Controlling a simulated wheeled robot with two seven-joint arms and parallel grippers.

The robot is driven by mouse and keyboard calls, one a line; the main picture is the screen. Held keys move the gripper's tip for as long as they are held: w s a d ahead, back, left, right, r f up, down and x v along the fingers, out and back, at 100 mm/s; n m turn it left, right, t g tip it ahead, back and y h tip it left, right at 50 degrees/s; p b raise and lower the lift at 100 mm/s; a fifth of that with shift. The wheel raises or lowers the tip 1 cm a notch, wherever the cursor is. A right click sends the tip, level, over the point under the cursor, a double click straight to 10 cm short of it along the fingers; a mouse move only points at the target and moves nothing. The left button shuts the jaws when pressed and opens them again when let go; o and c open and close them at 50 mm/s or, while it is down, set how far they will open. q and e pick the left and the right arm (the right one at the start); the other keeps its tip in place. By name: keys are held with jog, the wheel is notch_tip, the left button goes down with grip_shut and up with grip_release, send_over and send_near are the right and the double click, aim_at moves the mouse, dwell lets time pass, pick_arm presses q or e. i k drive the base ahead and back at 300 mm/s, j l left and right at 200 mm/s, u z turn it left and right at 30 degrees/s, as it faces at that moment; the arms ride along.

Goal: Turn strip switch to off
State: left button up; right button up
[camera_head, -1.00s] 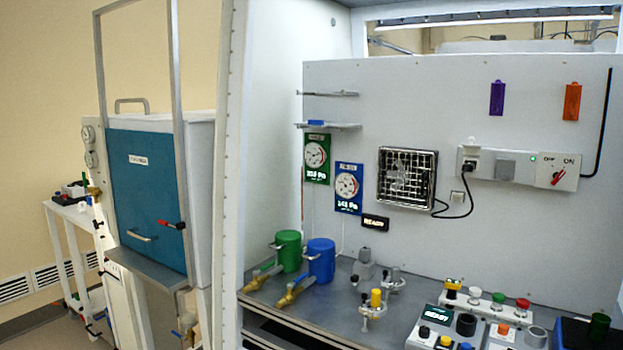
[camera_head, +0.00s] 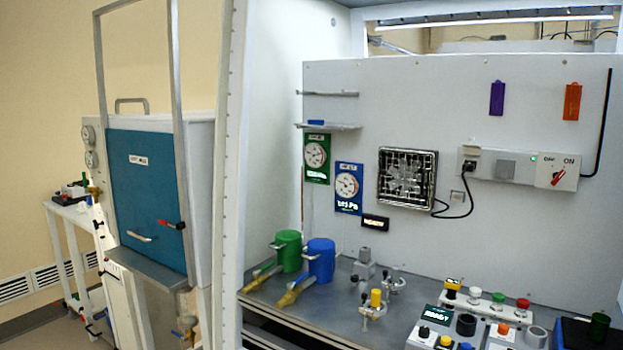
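The power strip (camera_head: 525,168) is a pale grey bar on the back panel at the right. At its right end is a switch box (camera_head: 570,173) marked OFF on the left and ON on the right. The red switch lever (camera_head: 558,177) on it tilts up to the right, towards ON. A small green light (camera_head: 533,158) is lit on the strip. A black plug (camera_head: 468,167) sits in the strip's left socket. Neither of my grippers is in view.
A fan behind a square grille (camera_head: 407,178) is left of the strip, with a black cable between them. Below, the bench holds green (camera_head: 288,251) and blue (camera_head: 320,260) canisters, small clamps, and a button console (camera_head: 480,325). The panel around the switch is clear.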

aim_at(562, 173)
jog(key=z, duration=1.25)
jog(key=j+z, duration=0.15)
